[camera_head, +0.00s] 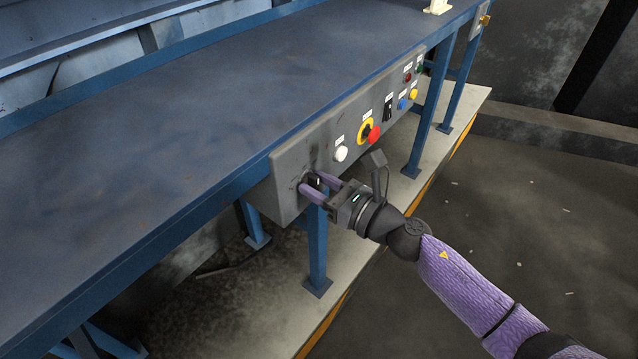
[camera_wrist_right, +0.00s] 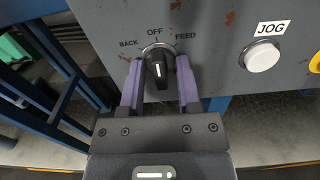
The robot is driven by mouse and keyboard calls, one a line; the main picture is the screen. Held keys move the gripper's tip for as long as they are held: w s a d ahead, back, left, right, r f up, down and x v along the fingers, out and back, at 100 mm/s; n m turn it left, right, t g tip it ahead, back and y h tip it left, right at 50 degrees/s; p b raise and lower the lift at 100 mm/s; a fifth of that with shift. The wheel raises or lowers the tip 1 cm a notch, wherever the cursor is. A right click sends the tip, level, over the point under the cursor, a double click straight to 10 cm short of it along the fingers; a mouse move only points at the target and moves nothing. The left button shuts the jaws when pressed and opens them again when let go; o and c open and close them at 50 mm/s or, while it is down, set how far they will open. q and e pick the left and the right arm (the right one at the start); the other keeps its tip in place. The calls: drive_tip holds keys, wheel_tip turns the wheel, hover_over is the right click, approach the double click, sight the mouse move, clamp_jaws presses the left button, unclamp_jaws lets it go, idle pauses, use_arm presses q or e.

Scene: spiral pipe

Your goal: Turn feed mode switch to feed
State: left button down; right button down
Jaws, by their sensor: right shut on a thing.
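The feed mode switch (camera_wrist_right: 158,70) is a black rotary knob on the grey control panel, with the labels BACK, OFF and FEED around its top. Its white mark points roughly up, towards OFF. In the head view the switch (camera_head: 313,180) is at the near left end of the panel, partly hidden by my fingers. My right gripper (camera_head: 317,187) reaches it from the right. In the right wrist view its purple fingers (camera_wrist_right: 160,64) are on either side of the knob, shut on it. My left gripper is not in view.
The control panel (camera_head: 285,185) hangs on the side of a long blue table (camera_head: 180,130). A white JOG button (camera_wrist_right: 263,56) is right of the switch. Further along are a red emergency button (camera_head: 374,134) and several smaller controls. Blue legs stand below.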

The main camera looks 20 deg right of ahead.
drive_tip(key=shift+m, duration=0.4)
drive_tip(key=shift+r+m+p, duration=0.1)
drive_tip(key=shift+m+p, duration=0.4)
drive_tip(key=shift+m, duration=0.6)
drive_tip(key=m+p, duration=0.1)
drive_tip(key=m, duration=0.3)
drive_tip(key=shift+m+p, duration=0.4)
drive_tip(key=shift+m, duration=0.5)
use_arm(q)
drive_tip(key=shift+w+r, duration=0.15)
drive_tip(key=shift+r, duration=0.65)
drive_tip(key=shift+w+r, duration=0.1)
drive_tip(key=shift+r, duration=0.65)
use_arm(e)
drive_tip(key=shift+m, duration=0.6)
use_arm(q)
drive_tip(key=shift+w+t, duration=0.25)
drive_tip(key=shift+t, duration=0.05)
use_arm(e)
drive_tip(key=c, duration=0.7)
unclamp_jaws()
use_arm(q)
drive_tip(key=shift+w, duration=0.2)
use_arm(e)
drive_tip(key=shift+o, duration=0.2)
drive_tip(key=shift+d, duration=0.1)
